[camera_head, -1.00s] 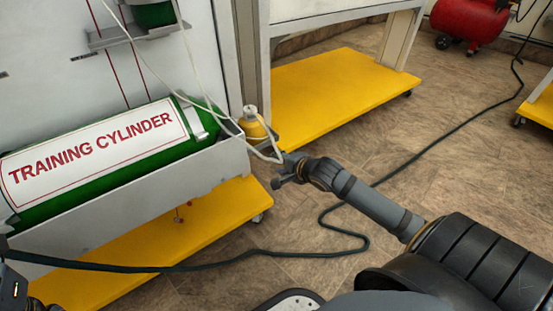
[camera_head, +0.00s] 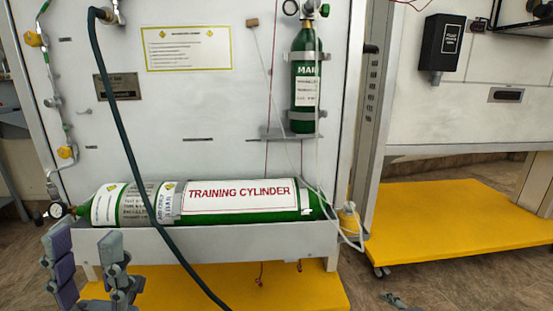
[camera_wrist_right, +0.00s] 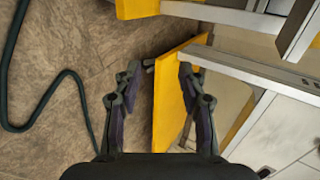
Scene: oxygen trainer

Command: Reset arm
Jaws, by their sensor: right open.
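My left gripper (camera_head: 84,243) is at the lower left of the head view, fingers up and spread apart, with nothing between them. It shows in front of the left end of the cylinder tray. My right gripper (camera_wrist_right: 159,72) is open and empty in the right wrist view, above the floor and a yellow base panel. In the head view, a small grey part at the bottom edge may belong to it; I cannot tell. The green training cylinder (camera_head: 240,217) lies in a white tray (camera_head: 215,241) on the trainer panel.
A dark hose (camera_head: 115,115) hangs in front of the panel and cylinder. A small green cylinder (camera_head: 305,105) stands upright on a bracket. A yellow base (camera_head: 450,225) of another stand is on the right. Open floor (camera_wrist_right: 60,45) shows in the right wrist view.

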